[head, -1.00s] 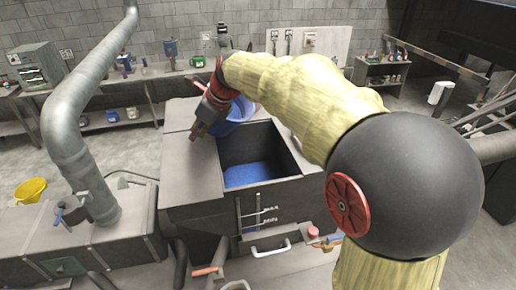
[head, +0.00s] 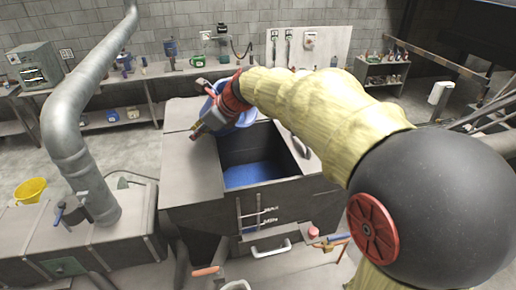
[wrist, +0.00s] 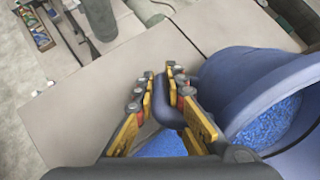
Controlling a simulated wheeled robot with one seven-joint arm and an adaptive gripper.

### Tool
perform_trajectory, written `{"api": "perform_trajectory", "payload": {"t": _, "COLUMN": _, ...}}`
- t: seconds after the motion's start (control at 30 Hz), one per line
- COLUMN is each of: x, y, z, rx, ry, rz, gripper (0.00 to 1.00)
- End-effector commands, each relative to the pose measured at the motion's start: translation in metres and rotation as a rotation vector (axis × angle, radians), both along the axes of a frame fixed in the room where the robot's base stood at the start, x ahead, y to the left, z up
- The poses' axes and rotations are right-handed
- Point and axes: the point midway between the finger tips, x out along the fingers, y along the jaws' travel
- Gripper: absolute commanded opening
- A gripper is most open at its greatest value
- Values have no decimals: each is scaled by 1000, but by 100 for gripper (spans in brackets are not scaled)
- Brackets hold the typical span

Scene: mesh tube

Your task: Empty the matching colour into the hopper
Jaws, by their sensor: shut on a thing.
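My gripper (head: 208,122) is above the back left part of the hopper. In the wrist view my gripper (wrist: 163,100) is shut on the dark handle of a blue bucket (wrist: 258,75). The bucket also shows in the head view (head: 246,117), partly hidden by my gripper. It is tilted, and blue granules (wrist: 272,120) lie inside it. The hopper (head: 187,170) is a grey metal box with a square opening, and blue granules (head: 255,175) cover its floor. A yellow bucket (head: 30,190) stands on the floor at the far left.
A large grey pipe (head: 75,130) rises left of the hopper. A workbench (head: 130,78) with bottles and containers runs along the back wall. A shelf (head: 383,72) stands at the back right. The hopper's front has a light handle (head: 270,248).

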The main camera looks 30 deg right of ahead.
Motion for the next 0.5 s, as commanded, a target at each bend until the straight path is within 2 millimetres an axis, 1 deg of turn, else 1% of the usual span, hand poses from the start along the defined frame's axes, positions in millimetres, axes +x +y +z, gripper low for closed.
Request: {"api": "perform_trajectory", "payload": {"t": 0.5, "x": -1, "y": -1, "z": 3, "rx": 31, "ry": -83, "rz": 9, "gripper": 0}}
